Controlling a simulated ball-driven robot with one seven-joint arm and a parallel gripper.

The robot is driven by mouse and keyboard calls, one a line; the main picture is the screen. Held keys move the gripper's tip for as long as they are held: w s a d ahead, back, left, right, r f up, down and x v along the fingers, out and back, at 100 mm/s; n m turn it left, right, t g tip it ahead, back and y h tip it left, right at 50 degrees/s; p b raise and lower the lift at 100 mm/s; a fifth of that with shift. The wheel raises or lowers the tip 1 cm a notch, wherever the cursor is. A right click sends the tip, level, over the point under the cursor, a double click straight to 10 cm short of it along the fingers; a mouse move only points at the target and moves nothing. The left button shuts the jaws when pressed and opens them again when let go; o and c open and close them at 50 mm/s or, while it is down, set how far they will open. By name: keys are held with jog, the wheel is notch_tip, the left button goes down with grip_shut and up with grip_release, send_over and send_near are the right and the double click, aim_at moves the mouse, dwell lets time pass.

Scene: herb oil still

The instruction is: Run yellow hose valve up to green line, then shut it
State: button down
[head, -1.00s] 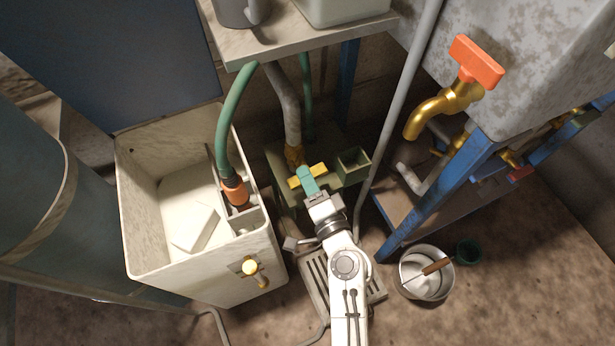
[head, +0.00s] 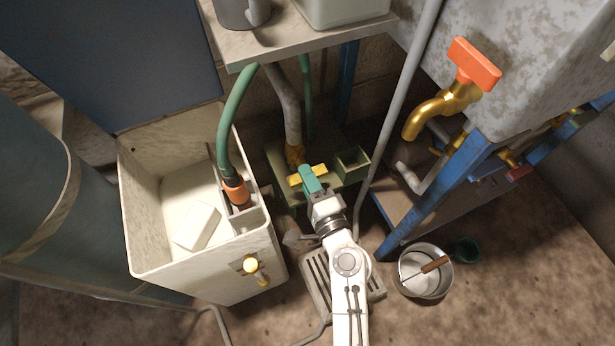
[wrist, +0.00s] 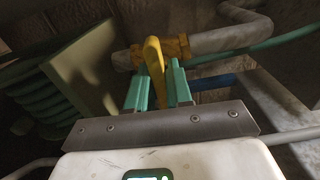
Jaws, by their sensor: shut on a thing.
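A yellow valve (wrist: 177,48) sits on a grey pipe in the wrist view. Its yellow lever (wrist: 154,66) stands between the two teal fingers of my gripper (wrist: 157,88). In the head view my gripper (head: 311,181) is at the yellow lever (head: 296,181), in front of the grey hose (head: 287,107), and partly covers it. The gripper is shut on the lever. A white tank (head: 150,250) stands to the left, with a pale block (head: 197,226) inside. No green line can be made out in either view.
A green hose (head: 233,110) enters the tank through an orange fitting (head: 236,191). A brass tap with an orange handle (head: 474,64) juts out at right. A metal pot (head: 423,287) and green cup (head: 467,250) stand on the floor. A shelf (head: 310,37) overhangs behind.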

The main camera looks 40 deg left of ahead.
jog(key=c, duration=1.1)
grip_release()
jog(key=shift+d, duration=0.1)
jog(key=v, duration=1)
jog(key=shift+s+d+f+p, duration=0.1)
jog(key=shift+s+d+p, duration=0.05)
jog(key=shift+d+p, duration=0.15)
